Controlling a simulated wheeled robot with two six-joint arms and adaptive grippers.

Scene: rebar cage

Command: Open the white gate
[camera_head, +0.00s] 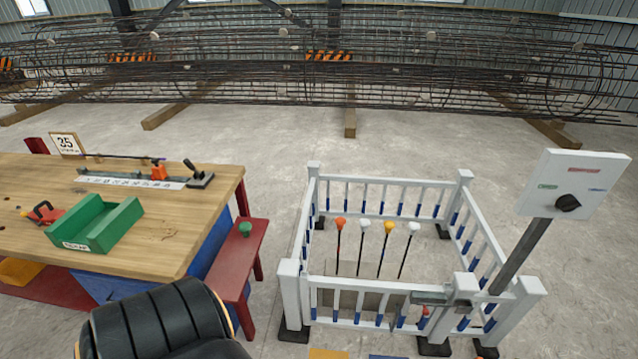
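The white gate (365,285) appears to be the front panel of a small white picket fence with blue-tipped bars. It spans from the front left post (289,290) to the front right posts and looks shut. A grey metal latch-like bar (440,299) sits at its right end, by the post. Neither of my grippers shows in the view. A black ribbed part at the lower left looks like part of my own arm, and it hides some of the floor.
Inside the fence stand several thin rods with coloured heads (388,228). A white panel with a black knob (568,203) stands on a post at the right. A wooden workbench (150,250) with a green tray and a red bench (240,262) are at left. A rebar cage lies behind.

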